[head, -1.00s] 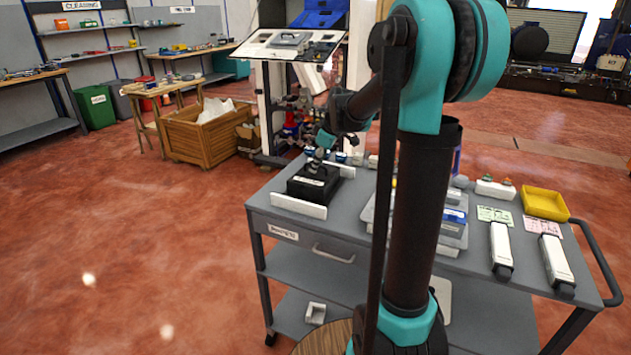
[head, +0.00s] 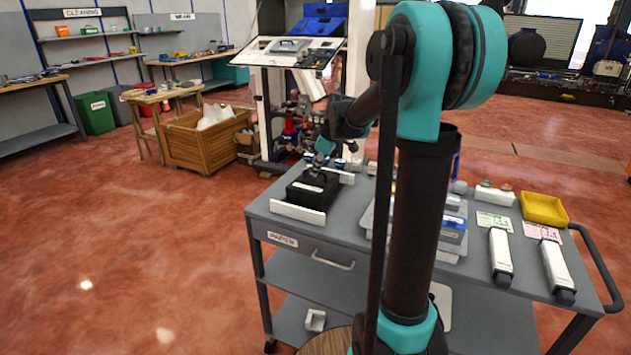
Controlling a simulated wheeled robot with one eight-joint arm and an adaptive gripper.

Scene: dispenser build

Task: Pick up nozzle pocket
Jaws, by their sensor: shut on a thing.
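The nozzle pocket appears to be the black block (head: 313,190) with a white label, at the left end of the grey cart (head: 345,235). It sits between two white rails; the front rail (head: 298,213) shows clearly. My gripper (head: 319,165) points down at the block's top and is shut on it. The fingertips are small and dark, so the exact contact is hard to see. I cannot tell whether the block rests on the cart or is slightly raised.
My arm hides the middle of the cart. On its right are two white bars (head: 500,255), a yellow tray (head: 544,208) and a white button box (head: 494,194). Small parts lie behind the block. A tilted panel (head: 290,50) stands beyond; the floor at left is clear.

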